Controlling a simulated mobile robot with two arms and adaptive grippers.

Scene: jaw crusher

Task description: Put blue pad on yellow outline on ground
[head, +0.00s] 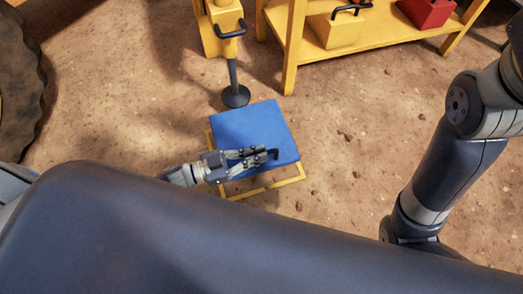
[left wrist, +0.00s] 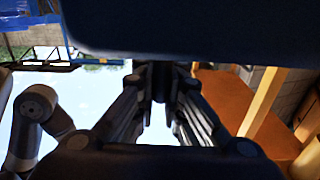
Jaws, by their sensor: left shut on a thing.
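The blue pad (head: 254,125) is in the middle of the head view, over the far part of the yellow outline (head: 272,188). The outline's near edge and parts of its sides show; the rest is hidden under the pad. My left gripper (head: 268,155) is shut on the pad near its near right side, at a small dark handle. I cannot tell whether the pad touches the ground. In the left wrist view, a dark blue mass, likely the pad (left wrist: 190,28), fills the top above the fingers (left wrist: 160,82). My right gripper is out of view.
A yellow stand with a round dark foot (head: 236,96) is just beyond the pad's far edge. A yellow table (head: 375,38) with a yellow box and a red box (head: 428,12) stands behind. A large tyre (head: 18,90) is at the left. Dirt ground at the right is clear.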

